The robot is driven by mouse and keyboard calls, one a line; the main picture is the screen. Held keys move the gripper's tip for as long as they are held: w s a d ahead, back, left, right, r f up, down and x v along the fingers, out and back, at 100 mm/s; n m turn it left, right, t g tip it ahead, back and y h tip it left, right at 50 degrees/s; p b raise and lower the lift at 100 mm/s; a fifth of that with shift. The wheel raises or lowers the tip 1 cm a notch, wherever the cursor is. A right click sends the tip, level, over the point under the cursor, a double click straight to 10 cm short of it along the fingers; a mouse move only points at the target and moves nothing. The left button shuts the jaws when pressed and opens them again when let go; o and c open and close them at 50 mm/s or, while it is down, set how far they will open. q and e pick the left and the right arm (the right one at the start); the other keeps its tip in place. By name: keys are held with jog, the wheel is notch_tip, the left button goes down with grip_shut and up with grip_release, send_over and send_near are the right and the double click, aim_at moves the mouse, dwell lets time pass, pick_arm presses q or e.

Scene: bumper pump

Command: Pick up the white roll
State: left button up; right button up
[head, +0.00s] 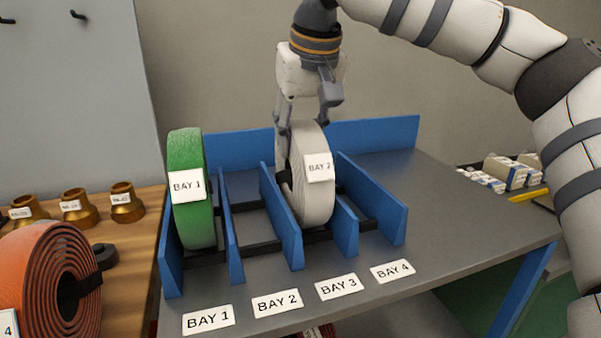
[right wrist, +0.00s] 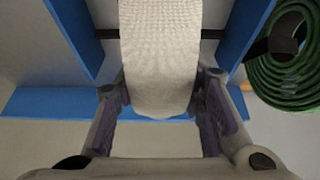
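The white roll (head: 314,190) stands upright in the blue rack, in the slot behind the BAY 3 table label. The tag on the roll itself reads BAY 2. My right gripper (head: 304,118) points down over its top, one finger on each side. In the right wrist view the roll (right wrist: 160,60) lies between the fingertips (right wrist: 164,88), which appear to press on both its faces. Whether its underside is clear of the rack's bars cannot be told. My left gripper is not in view.
The green roll (head: 186,215) stands in the leftmost slot. Blue dividers (head: 280,215) flank the white roll closely. The BAY 2 and BAY 4 slots look empty. An orange roll (head: 35,280) and brass fittings (head: 75,207) are on the wooden bench. Small boxes (head: 505,172) lie at the right.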

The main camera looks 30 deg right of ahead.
grip_shut()
jog(key=shift+r, duration=0.1)
jog(key=shift+r, duration=0.1)
